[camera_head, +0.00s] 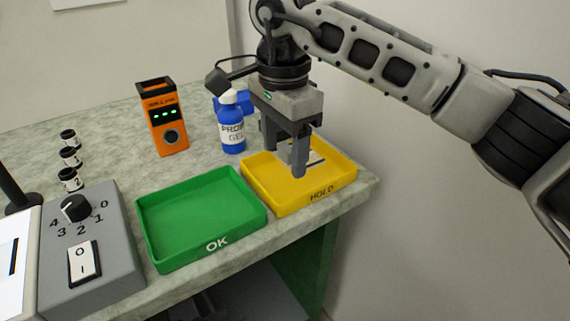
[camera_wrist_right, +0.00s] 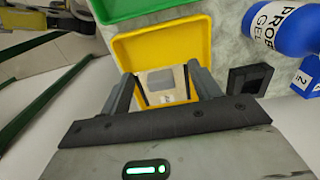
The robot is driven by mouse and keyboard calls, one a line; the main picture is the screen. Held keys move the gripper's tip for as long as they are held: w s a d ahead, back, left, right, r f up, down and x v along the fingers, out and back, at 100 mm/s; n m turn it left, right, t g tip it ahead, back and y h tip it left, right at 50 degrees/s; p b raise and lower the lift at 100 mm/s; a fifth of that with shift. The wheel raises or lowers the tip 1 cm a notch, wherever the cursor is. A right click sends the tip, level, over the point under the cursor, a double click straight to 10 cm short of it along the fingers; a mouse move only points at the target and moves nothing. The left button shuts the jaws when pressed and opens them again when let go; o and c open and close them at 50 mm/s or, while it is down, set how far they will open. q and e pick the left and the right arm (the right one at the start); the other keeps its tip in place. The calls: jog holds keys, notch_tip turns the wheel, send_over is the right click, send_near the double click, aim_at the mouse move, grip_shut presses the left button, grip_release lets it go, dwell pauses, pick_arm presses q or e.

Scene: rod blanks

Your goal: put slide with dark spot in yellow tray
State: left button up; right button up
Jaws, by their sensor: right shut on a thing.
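The yellow tray (camera_head: 262,196), marked HOLD, sits at the right end of the bench; its wall also shows in the right wrist view (camera_wrist_right: 128,50). My right gripper (camera_head: 300,160) points down over the tray, with its fingertips within the tray's outline. It is shut on a small pale slide (camera_head: 316,158) with dark edges, partly hidden by the fingers. In the right wrist view, the slide (camera_wrist_right: 161,82) shows between the two fingers over the yellow floor. My left gripper is out of view.
A green OK tray (camera_head: 200,215) stands left of the yellow one. A blue-and-white gel bottle (camera_head: 231,128) and an orange device (camera_head: 164,118) stand behind. A grey dial box (camera_head: 88,240), several small jars (camera_head: 70,157) and a white panel (camera_head: 18,262) are left.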

aim_at(285, 165)
jog(key=shift+w+d+f, duration=0.1)
jog(key=shift+w+f, duration=0.3)
jog(key=shift+f, duration=0.15)
notch_tip(285, 165, down, 3)
jog(key=shift+r, duration=0.2)
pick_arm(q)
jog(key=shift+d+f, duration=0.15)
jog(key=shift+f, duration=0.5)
pick_arm(e)
jog(key=shift+f, duration=0.25)
jog(key=shift+f+b, duration=0.2)
jog(key=shift+b, duration=0.15)
jog(key=o, duration=0.9)
jog(key=shift+o, duration=0.2)
jog(key=shift+r, duration=0.15)
